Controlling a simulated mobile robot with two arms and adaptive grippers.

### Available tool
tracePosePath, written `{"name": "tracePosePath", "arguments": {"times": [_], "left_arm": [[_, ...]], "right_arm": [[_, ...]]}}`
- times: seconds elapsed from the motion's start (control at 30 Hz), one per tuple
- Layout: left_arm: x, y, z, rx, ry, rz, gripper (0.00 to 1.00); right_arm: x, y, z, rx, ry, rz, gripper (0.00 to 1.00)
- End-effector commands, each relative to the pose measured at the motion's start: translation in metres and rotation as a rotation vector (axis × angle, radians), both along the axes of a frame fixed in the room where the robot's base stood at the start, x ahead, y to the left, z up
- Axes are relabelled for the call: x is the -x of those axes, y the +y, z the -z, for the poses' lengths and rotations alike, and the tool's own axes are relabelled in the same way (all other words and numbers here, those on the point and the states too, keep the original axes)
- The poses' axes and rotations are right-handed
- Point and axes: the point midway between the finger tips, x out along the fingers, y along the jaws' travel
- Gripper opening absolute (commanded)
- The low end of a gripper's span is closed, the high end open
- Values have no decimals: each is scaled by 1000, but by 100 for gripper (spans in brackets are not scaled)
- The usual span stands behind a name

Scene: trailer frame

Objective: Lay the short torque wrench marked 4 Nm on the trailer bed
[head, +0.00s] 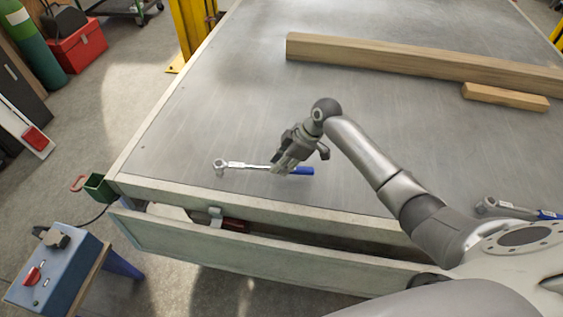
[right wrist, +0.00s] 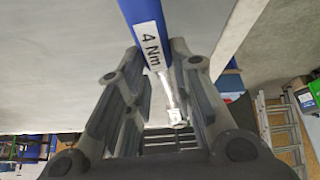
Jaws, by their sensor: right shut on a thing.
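The short torque wrench (head: 246,166) has a silver head and shaft and a blue handle. Its label reads 4 Nm in the right wrist view, where the handle (right wrist: 139,12) passes between the fingers. My right gripper (head: 281,166) is shut on it between shaft and handle, near the front edge of the trailer bed (head: 220,120). The wrench lies roughly level, head to the left. I cannot tell whether it touches the bed or hangs just above it. My left gripper is not in view.
Another wrench (head: 510,209) with a blue handle lies at the right, partly behind my arm. A long wooden beam (head: 420,62) and a short block (head: 505,96) lie farther back. An open drawer or panel (head: 260,254) is below the front edge. The bed's left middle is clear.

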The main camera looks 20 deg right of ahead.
Motion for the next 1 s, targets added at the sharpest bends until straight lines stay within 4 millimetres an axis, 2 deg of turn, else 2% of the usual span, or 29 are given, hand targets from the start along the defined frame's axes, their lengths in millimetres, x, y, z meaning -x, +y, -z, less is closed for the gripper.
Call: {"name": "tracePosePath", "arguments": {"times": [1.0], "left_arm": [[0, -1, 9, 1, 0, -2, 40]], "right_arm": [[-1, 1, 19, -2, -3, 0, 0]]}}
